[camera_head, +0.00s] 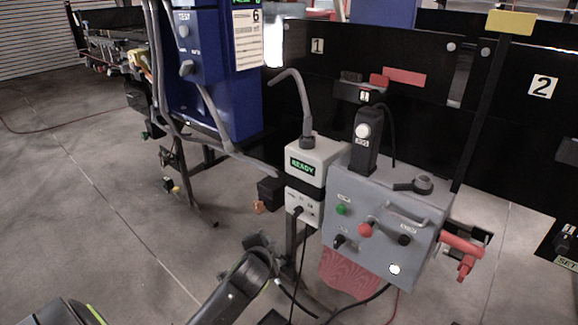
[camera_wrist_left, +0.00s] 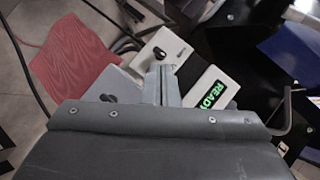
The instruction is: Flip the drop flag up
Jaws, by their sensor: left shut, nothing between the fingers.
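No part is labelled as the drop flag, so I cannot tell for sure which it is. A red flat piece (camera_head: 404,77) lies level against the black panel marked 1. A yellow plate (camera_head: 510,22) tops a black post between panels 1 and 2. A red jointed piece (camera_head: 462,248) sticks out right of the grey control box (camera_head: 385,205). My left gripper (camera_head: 258,243) is low, left of the box. In the left wrist view its fingers (camera_wrist_left: 164,82) are shut and empty, with the white READY unit (camera_wrist_left: 208,92) behind. My right gripper is not in view.
The white READY unit (camera_head: 308,166) with a bent grey rod stands left of the control box. A blue cabinet (camera_head: 205,80) stands behind at left. Cables hang below the box beside a red cloth (camera_head: 352,275).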

